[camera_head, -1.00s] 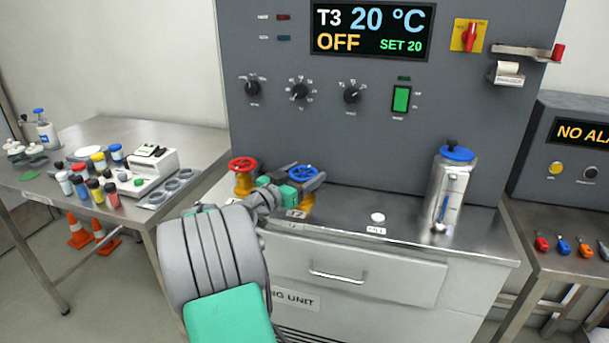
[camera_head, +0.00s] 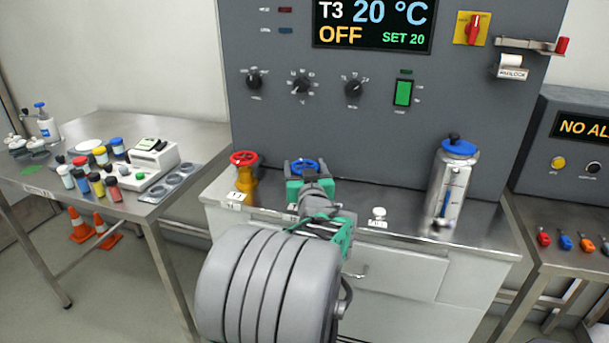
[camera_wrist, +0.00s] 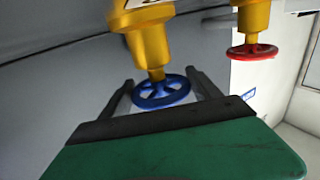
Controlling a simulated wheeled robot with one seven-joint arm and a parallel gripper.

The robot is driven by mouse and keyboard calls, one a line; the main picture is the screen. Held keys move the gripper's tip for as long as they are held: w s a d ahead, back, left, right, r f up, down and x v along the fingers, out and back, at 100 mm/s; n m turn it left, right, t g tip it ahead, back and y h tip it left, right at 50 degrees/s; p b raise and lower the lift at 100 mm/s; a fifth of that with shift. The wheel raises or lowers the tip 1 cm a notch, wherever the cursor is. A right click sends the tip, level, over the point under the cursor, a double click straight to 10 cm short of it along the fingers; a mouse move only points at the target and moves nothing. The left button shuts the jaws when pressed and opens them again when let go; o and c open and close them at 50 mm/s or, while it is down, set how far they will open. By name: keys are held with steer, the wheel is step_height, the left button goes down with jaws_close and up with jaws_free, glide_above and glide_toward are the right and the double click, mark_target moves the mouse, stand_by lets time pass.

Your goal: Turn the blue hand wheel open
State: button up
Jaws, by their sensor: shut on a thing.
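The blue hand wheel (camera_head: 304,166) sits on a yellow valve at the back left of the cooling unit's top. It also shows in the wrist view (camera_wrist: 162,93), with the yellow valve body (camera_wrist: 152,48) beyond it. My gripper (camera_head: 305,176) reaches it from the front. In the wrist view the dark fingers of my gripper (camera_wrist: 162,84) lie one on each side of the wheel's rim, shut on it. In the head view my gripper and wrist hide the valve body and the wheel's near part.
A red hand wheel (camera_head: 243,158) on a yellow valve stands close on the left. The grey control panel (camera_head: 300,130) rises behind. Side tables hold jars and small tools.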

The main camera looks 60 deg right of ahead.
steer(key=b, duration=0.1)
steer(key=f+n+t+y+b, duration=0.1)
steer(key=shift+s+d+t+b, duration=0.1)
steer(key=shift+s+t+b, duration=0.1)
steer(key=shift+t+b, duration=0.15)
steer(key=shift+w+r+n+t+y+b, duration=0.1)
steer(key=shift+r+n+t+y+b, duration=0.1)
steer(key=shift+n+t+y+b, duration=0.6)
steer(key=shift+r+b, duration=0.2)
steer(key=shift+b, duration=0.6)
steer(key=shift+w+r, duration=0.1)
steer(key=o, duration=1.4)
steer(key=shift+c, duration=0.2)
steer(key=v, duration=0.8)
